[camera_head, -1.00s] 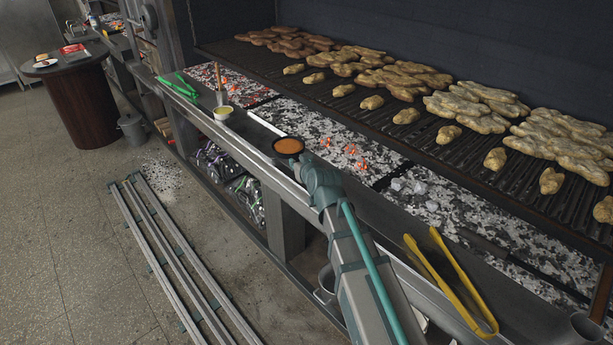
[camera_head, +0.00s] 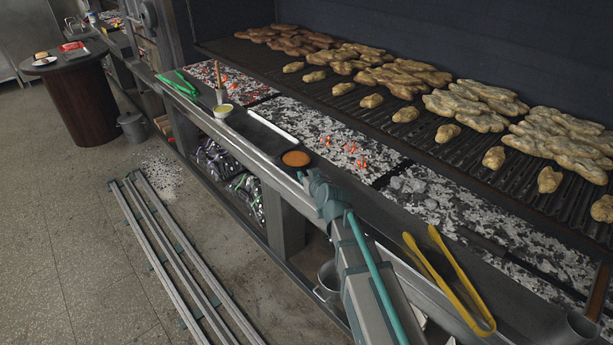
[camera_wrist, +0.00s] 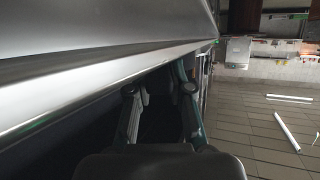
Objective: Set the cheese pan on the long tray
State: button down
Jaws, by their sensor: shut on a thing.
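The cheese pan (camera_head: 296,159), a small dark round pan with orange contents, is level at the front ledge of the grill. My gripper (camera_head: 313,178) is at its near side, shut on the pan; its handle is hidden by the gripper. The long tray (camera_head: 272,126), a narrow pale strip, lies on the ledge just beyond the pan, up and left of it. I cannot tell whether the pan touches the ledge or tray. In the wrist view my gripper's fingers (camera_wrist: 160,90) show with something dark between them; the pan is not clear there.
A bowl with yellow contents (camera_head: 223,111), a spatula (camera_head: 220,92) and green tongs (camera_head: 178,86) are farther left along the ledge. Yellow tongs (camera_head: 447,285) lie to the right. Hot coals (camera_head: 350,150) and the grill rack with food (camera_head: 405,115) are behind.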

jog(key=shift+f, duration=0.15)
jog(key=c, duration=1.1)
grip_release()
jog(key=shift+o, duration=0.2)
jog(key=shift+r, duration=0.25)
jog(key=b+v, duration=0.8)
jog(key=v, duration=0.3)
jog(key=shift+s, duration=0.35)
jog(key=shift+o, duration=0.5)
jog(key=shift+s+d, duration=0.1)
jog(key=shift+d, duration=0.1)
